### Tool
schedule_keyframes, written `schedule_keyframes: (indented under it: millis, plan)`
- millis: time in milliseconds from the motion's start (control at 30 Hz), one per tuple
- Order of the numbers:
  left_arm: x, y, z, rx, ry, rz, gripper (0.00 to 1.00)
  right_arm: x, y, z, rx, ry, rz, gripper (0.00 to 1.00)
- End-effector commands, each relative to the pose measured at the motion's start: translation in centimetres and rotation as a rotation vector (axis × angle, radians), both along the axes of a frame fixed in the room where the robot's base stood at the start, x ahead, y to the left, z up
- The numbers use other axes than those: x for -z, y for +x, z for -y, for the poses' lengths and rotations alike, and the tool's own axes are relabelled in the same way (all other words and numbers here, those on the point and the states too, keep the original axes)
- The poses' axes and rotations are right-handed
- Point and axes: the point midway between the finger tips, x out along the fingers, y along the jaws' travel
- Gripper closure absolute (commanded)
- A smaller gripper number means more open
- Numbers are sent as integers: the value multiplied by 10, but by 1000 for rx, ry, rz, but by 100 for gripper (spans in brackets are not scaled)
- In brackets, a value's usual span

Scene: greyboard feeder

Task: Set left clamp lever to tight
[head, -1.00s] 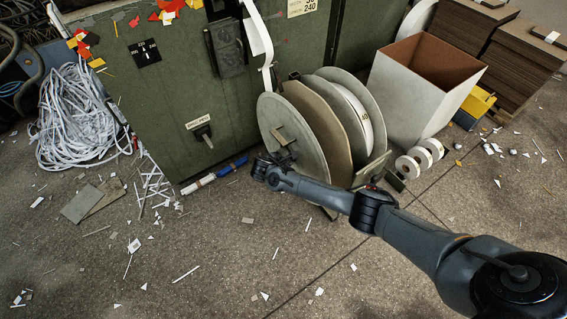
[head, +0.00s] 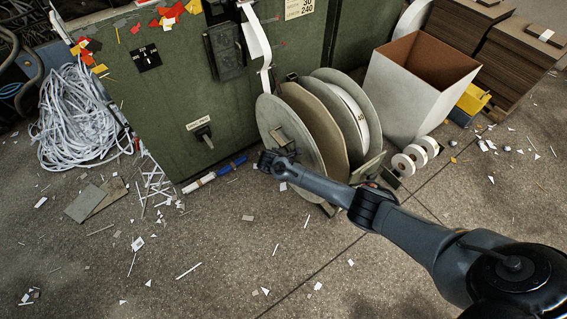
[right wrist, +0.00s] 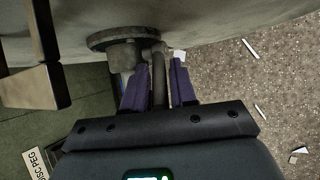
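The left clamp lever (right wrist: 158,85) is a slim dark bar reaching out from a round grey hub (right wrist: 125,38) in the right wrist view. My right gripper (right wrist: 160,70) has its two purple fingers on either side of this lever, with a thin gap visible on both sides. In the head view my right gripper (head: 277,158) is at the near face of the left grey reel disc (head: 303,167), and the arm hides much of the lever there. My left gripper is in no view.
A green cabinet (head: 165,115) stands behind, with a labelled peg handle (head: 203,134) left of the reel. A white open box (head: 410,95) and small tape rolls (head: 408,165) are at right. A white strip heap (head: 75,120) lies at left.

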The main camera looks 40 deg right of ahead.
Motion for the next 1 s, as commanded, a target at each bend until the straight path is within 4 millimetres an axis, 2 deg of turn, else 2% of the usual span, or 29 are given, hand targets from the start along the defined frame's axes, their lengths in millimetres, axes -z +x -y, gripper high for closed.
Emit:
schedule_keyframes:
  millis: [267,500,700,1000]
  plan:
    - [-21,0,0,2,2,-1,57,-22,-5,-10,-1,1,1,74]
    - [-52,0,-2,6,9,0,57,-55,-13,-31,-2,0,0,74]
    - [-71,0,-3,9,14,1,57,-77,-20,-47,-2,0,0,74]
    - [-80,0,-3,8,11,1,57,-88,-25,-57,0,0,-1,74]
